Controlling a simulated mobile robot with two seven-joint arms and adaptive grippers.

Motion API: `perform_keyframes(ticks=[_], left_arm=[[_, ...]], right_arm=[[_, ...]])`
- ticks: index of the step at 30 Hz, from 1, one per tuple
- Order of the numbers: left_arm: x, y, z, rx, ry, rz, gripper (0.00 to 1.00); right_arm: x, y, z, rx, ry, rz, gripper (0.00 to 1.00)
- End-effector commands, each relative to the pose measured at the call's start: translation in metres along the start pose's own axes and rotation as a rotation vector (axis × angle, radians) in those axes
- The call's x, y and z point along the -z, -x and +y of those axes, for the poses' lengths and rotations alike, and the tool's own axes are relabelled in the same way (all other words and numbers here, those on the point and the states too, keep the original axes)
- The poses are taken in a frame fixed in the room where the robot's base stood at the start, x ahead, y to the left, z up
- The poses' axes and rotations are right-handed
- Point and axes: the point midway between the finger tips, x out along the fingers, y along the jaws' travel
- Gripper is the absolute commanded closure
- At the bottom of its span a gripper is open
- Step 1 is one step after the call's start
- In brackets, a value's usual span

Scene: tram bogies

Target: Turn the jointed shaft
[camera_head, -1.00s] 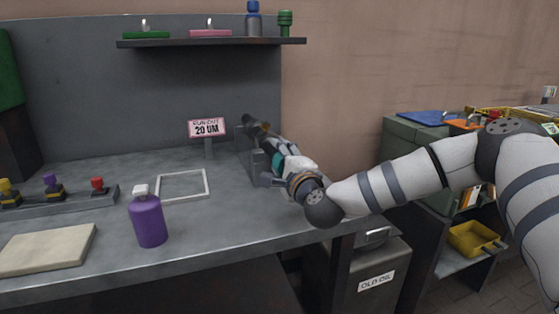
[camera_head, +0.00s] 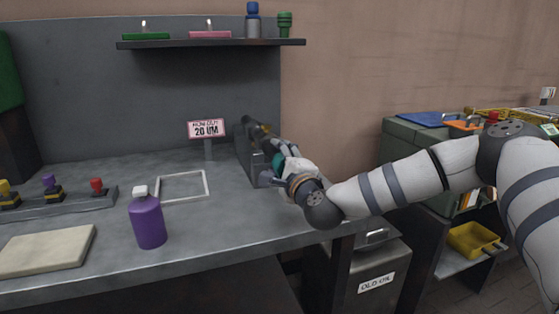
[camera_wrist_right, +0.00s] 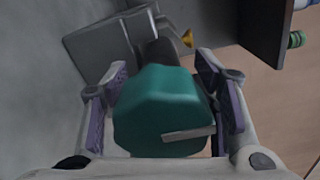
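The jointed shaft's dark part (camera_head: 252,130) shows at the back right of the bench, above a grey block (camera_head: 246,158). Its teal faceted end (camera_head: 277,160) points towards my right gripper (camera_head: 275,164). In the right wrist view, the teal end (camera_wrist_right: 160,105) lies between the purple-padded fingers of my right gripper (camera_wrist_right: 165,80). Narrow gaps show on both sides, so the gripper looks open around it. A pale bar (camera_wrist_right: 188,133) lies on the teal end. The dark shaft (camera_wrist_right: 160,52) runs behind it, partly hidden. My left gripper is out of view.
A run-out sign (camera_head: 207,129) reading 20 UM stands left of the block. A purple bottle (camera_head: 147,220), a pale frame outline (camera_head: 181,187) and a beige slab (camera_head: 45,249) are on the bench (camera_head: 220,228). A shelf (camera_head: 210,42) hangs above. An old-oil bin (camera_head: 372,265) stands below right.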

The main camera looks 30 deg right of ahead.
Motion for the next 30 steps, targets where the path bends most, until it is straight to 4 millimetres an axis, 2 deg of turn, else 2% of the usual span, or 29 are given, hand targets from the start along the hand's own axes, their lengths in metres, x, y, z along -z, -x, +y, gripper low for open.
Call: perform_keyframes(ticks=[5,12,18,22,30], left_arm=[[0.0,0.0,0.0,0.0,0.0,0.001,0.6],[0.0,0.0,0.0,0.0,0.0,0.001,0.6],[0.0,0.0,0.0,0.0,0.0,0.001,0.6],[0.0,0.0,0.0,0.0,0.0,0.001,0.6],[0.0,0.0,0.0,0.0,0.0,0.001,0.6]], right_arm=[[0.0,0.009,-0.001,0.001,-0.002,0.001,0.46],[0.0,0.072,-0.001,0.0,-0.005,0.0,0.46],[0.0,0.111,0.0,-0.001,-0.002,0.0,0.46],[0.0,0.12,0.0,0.0,0.0,0.0,0.46],[0.0,0.121,0.0,0.001,0.0,0.0,0.46]])
